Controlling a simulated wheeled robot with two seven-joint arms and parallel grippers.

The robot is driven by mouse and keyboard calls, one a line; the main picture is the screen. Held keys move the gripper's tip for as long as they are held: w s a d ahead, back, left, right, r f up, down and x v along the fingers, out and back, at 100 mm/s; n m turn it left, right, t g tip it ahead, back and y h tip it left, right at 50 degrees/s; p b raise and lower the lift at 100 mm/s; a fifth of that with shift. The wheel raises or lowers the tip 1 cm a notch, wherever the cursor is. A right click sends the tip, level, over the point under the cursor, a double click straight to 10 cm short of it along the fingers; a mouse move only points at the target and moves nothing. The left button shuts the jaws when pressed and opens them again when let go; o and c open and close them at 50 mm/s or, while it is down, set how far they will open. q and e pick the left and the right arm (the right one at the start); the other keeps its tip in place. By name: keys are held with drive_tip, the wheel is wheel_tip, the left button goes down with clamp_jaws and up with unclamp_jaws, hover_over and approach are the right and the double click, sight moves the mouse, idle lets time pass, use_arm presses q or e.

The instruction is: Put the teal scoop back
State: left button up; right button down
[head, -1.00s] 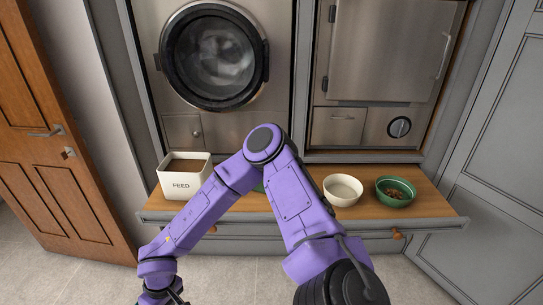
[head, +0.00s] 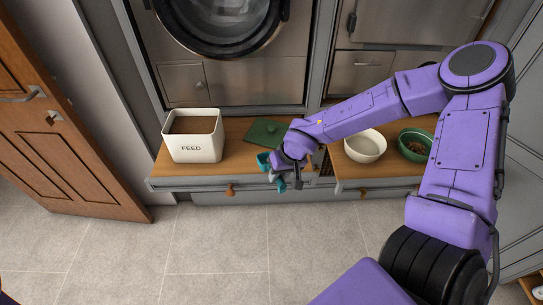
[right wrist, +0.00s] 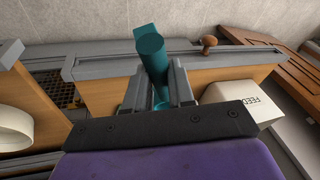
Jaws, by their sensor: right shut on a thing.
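The teal scoop (head: 263,160) is in my right gripper (head: 286,178), at the front edge of the wooden bench, right of the feed bin. In the right wrist view the scoop (right wrist: 150,50) stands between the two fingers of the shut gripper (right wrist: 159,92); its lower part is partly hidden by them. The white square bin marked FEED (head: 192,150) stands open on the bench with brown feed inside. It also shows in the right wrist view (right wrist: 238,98). My left gripper is not in view.
A dark green flat piece (head: 262,134) lies on the bench behind my right gripper. A white bowl (head: 365,148) and a green bowl (head: 403,147) with brown pieces stand to the right, close to my right forearm. Bench (head: 240,160) is clear between bin and gripper.

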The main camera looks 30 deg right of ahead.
drive_tip(key=s+d+r+m+t+h+p, duration=0.1)
drive_tip(key=s+d+r+m+t+h, duration=0.15)
drive_tip(key=d+r, duration=0.5)
drive_tip(key=shift+m+g+y, duration=0.25)
drive_tip(key=shift+m+g, duration=0.2)
drive_tip(key=shift+m, duration=0.2)
drive_tip(key=w+a+f+b, duration=0.1)
drive_tip(key=w+f+b, duration=0.1)
drive_tip(key=w+f, duration=0.1)
drive_tip(key=w+a+f+b, duration=0.1)
drive_tip(key=w+f+b, duration=0.2)
drive_tip(key=w+f, duration=0.1)
drive_tip(key=w+a+f+b, duration=0.1)
drive_tip(key=w+f+b, duration=0.2)
drive_tip(key=w+f, duration=0.1)
drive_tip(key=shift+w, duration=0.75)
drive_tip(key=x, duration=0.2)
drive_tip(key=shift+s+f, duration=0.15)
drive_tip(key=shift+f, duration=0.35)
drive_tip(key=shift+a+f, duration=0.1)
drive_tip(key=shift+f, duration=0.3)
drive_tip(key=shift+f, duration=0.1)
drive_tip(key=c, duration=1)
unclamp_jaws()
drive_tip(key=shift+o, duration=0.2)
